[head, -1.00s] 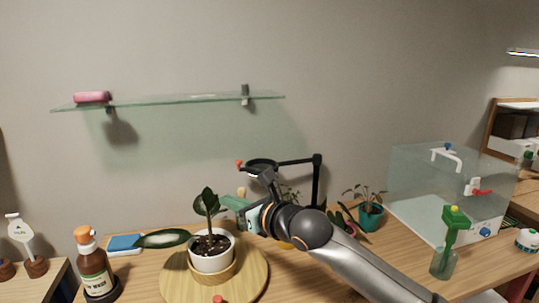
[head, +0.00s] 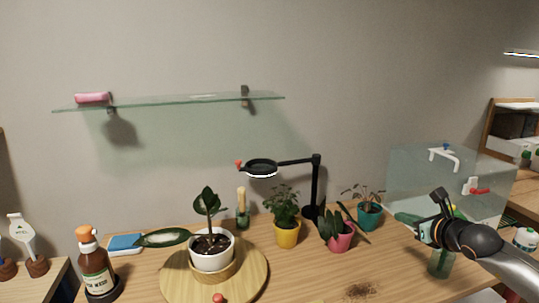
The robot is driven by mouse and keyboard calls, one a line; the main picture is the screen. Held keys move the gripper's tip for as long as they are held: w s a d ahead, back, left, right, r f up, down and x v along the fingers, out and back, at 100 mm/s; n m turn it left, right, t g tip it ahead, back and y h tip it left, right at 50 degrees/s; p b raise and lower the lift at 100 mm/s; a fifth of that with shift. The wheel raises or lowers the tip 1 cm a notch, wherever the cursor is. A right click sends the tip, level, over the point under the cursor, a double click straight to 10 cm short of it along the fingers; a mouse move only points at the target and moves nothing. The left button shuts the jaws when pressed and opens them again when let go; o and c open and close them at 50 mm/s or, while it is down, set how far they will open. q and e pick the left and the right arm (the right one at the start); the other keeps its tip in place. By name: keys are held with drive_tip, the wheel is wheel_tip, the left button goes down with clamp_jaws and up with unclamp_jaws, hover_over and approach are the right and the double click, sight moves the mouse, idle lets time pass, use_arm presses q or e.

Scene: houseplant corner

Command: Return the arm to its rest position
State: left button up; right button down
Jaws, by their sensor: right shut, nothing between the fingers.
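My right gripper (head: 410,218) is at the right of the head view, shut and empty. It is raised over the right part of the table, and its arm comes in from the right edge. It partly hides a green-topped bottle (head: 440,264) and the lower part of the clear glass tank (head: 405,172). My left gripper is not in view.
A white-potted plant (head: 211,256) stands on a round wooden board (head: 178,282). Yellow (head: 287,236), pink (head: 340,240) and teal (head: 369,217) pots and a black lamp (head: 316,185) stand behind. A brown bottle (head: 95,275) is at left. Soil (head: 360,291) lies near the front. A glass shelf (head: 180,101) hangs above.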

drive_tip(key=s+a+f+m+y, duration=0.1)
drive_tip(key=s+a+f+m, duration=0.1)
drive_tip(key=s+f+m, duration=0.1)
drive_tip(key=s+a+f+m+y, duration=0.2)
drive_tip(key=s+a+f+m, duration=0.1)
drive_tip(key=f, duration=0.3)
drive_tip(key=s+a+f+m+y, duration=0.2)
drive_tip(key=s+f, duration=0.3)
drive_tip(key=shift+s+a+m+g, duration=0.1)
drive_tip(key=shift+a+m+g, duration=0.1)
drive_tip(key=shift+m+g, duration=0.2)
drive_tip(key=s+d+f+m+g+h, duration=0.25)
drive_tip(key=s+d+f+m, duration=0.25)
drive_tip(key=s+f+m, duration=0.65)
drive_tip(key=s+d+f+m+g+h, duration=0.2)
drive_tip(key=s+d+f+m+h, duration=0.25)
drive_tip(key=s+f+m, duration=0.75)
drive_tip(key=s+a+r+m+y, duration=0.1)
drive_tip(key=s+a+m, duration=0.1)
drive_tip(key=a, duration=0.7)
drive_tip(key=s+a+r+m+t+y+p, duration=0.1)
drive_tip(key=s+a+r+m, duration=0.1)
drive_tip(key=a, duration=0.8)
drive_tip(key=shift+m+p, duration=0.3)
drive_tip(key=shift+m, duration=0.35)
